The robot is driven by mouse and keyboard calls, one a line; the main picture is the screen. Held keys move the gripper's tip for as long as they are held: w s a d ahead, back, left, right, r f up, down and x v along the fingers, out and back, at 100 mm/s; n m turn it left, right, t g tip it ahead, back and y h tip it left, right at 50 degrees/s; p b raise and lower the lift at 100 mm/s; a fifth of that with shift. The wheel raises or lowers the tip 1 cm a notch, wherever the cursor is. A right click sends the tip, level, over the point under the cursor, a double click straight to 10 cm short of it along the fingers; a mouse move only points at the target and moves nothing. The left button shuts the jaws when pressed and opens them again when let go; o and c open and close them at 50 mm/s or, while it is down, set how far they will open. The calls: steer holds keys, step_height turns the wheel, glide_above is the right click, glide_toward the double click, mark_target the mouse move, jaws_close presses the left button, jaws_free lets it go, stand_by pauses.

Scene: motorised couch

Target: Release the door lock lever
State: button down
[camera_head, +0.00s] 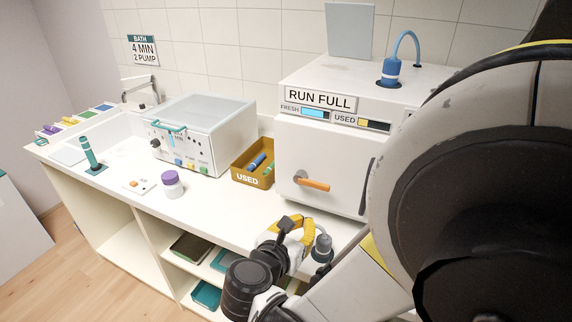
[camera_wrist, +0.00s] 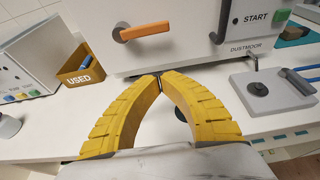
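An orange lever (camera_head: 312,184) on a dark round pivot sits on the white front door (camera_head: 322,150) of the machine labelled RUN FULL. It lies roughly level, pointing right, and also shows in the wrist view (camera_wrist: 146,31). A dark upright handle (camera_wrist: 221,22) is at the door's right side. My gripper (camera_wrist: 160,76) has its yellow fingers together at the tips, with nothing seen between them. In the head view my gripper (camera_head: 296,226) is low in front of the machine, below the lever and apart from it.
A yellow-brown USED bin (camera_head: 251,176) stands left of the machine. Further left are a purple-lidded jar (camera_head: 172,185) and a white box with a clear lid (camera_head: 203,127). In the wrist view, a grey plate with a black knob (camera_wrist: 272,92) lies right of my gripper.

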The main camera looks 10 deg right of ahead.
mark_target(312, 181)
steer(key=w+d+b, duration=0.1)
steer(key=w, duration=0.1)
steer(key=w+d+b, duration=0.1)
steer(key=w+d, duration=0.1)
steer(key=w, duration=0.1)
steer(key=w+d, duration=0.2)
steer(key=shift+w+d+f+b, duration=0.15)
steer(key=shift+w+d+b, duration=0.05)
steer(key=shift+b, duration=0.2)
steer(key=shift+r, duration=0.55)
